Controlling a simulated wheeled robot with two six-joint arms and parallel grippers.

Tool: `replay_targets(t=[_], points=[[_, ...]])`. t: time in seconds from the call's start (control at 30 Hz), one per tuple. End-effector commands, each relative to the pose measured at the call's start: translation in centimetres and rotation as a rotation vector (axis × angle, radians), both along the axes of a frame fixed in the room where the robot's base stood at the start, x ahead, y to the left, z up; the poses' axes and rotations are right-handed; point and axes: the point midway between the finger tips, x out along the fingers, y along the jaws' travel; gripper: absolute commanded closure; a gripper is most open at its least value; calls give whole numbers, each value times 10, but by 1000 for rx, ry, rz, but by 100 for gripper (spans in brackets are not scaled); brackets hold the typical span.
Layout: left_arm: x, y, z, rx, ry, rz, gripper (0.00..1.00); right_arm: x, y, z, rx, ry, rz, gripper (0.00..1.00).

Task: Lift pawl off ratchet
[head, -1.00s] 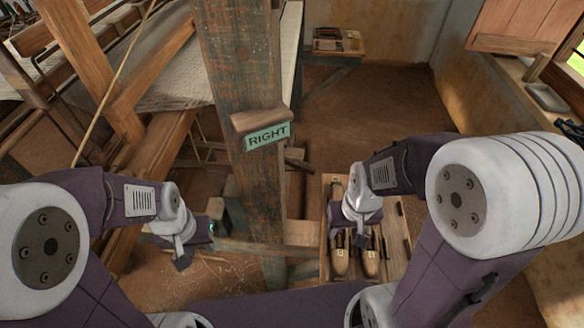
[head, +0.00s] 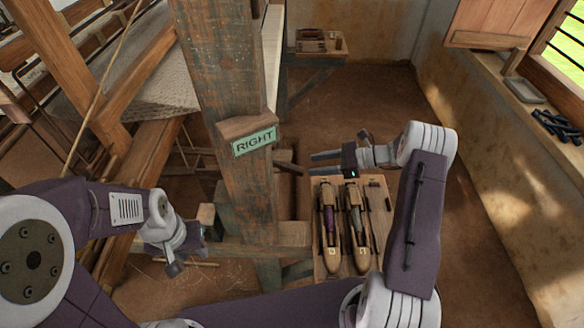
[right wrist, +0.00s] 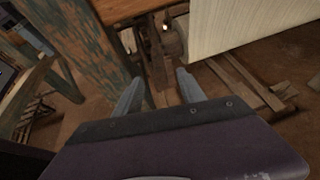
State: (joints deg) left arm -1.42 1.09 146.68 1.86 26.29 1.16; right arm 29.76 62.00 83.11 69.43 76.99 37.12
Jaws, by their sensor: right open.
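My right gripper (head: 314,163) is open and empty, with its fingers pointing left toward the loom, to the right of the post. In the right wrist view its two fingers (right wrist: 160,82) stand apart. Beyond them is a dim round wooden piece (right wrist: 172,45) at the end of the pale beam, with narrow upright pieces beside it. These may be the ratchet and pawl, but I cannot tell them apart for sure. In the head view that spot is mostly hidden by the post. My left gripper (head: 174,268) hangs low left of the post; its jaws are unclear.
A worn post (head: 222,80) with a green RIGHT sign (head: 254,141) stands in the middle. A wooden tray (head: 377,265) with two shuttles lies below my right arm. A small bench (head: 318,48) stands at the back. Bare floor lies to the right.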

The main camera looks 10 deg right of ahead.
Motion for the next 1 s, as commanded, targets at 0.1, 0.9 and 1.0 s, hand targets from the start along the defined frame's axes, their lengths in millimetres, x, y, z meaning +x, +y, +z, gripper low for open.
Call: replay_targets(t=[0.1, 0.9, 1.0], points=[[0, 0, 1, 0, 0, 0, 64, 1, 3, 0, 2, 0, 0, 53], [0, 0, 14, 0, 0, 0, 64, 29, 80, -35, -3, -2, 2, 53], [0, 0, 14, 0, 0, 0, 64, 29, 80, -35, -3, -1, 3, 78]])
